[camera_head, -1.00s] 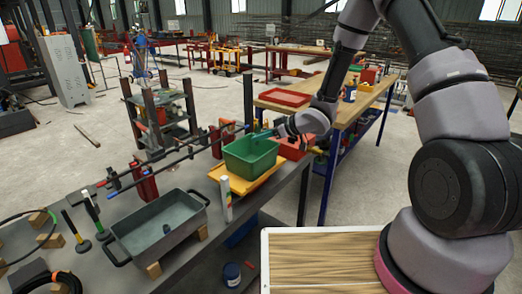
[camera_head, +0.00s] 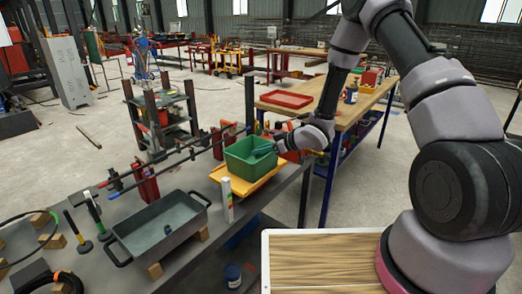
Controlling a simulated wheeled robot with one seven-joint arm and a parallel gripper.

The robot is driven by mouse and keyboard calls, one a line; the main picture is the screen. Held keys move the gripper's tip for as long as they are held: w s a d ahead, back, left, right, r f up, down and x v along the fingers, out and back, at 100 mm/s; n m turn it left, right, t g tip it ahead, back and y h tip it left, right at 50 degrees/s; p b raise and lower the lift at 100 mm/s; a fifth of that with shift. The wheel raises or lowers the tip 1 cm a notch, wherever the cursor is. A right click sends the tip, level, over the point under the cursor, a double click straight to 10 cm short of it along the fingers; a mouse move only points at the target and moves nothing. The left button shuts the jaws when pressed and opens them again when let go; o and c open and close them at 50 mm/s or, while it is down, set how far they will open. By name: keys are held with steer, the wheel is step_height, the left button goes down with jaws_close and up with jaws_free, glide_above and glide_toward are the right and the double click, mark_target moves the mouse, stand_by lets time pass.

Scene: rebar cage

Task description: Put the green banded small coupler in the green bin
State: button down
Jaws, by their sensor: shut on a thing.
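The green bin (camera_head: 240,172) stands on a yellow tray at the right end of the grey workbench. My gripper (camera_head: 264,150) reaches in from the right, with its fingertips over the right part of the bin's opening, pointing left and down. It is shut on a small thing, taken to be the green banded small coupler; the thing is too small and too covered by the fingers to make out. I cannot tell how far the fingertips are above the bin's floor.
The yellow tray (camera_head: 262,181) lies under the bin. A white tube (camera_head: 227,200) stands upright in front of it. Long bars (camera_head: 180,158) run behind the bin. A wooden-topped table (camera_head: 345,115) stands beyond.

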steer(key=c, duration=1)
jaws_free()
steer(key=shift+s+d+f, duration=0.25)
steer(key=shift+s+f, duration=0.05)
steer(key=shift+f, duration=0.3)
steer(key=shift+w, duration=0.1)
steer(key=shift+w+a+r, duration=0.1)
steer(key=shift+a+r, duration=0.05)
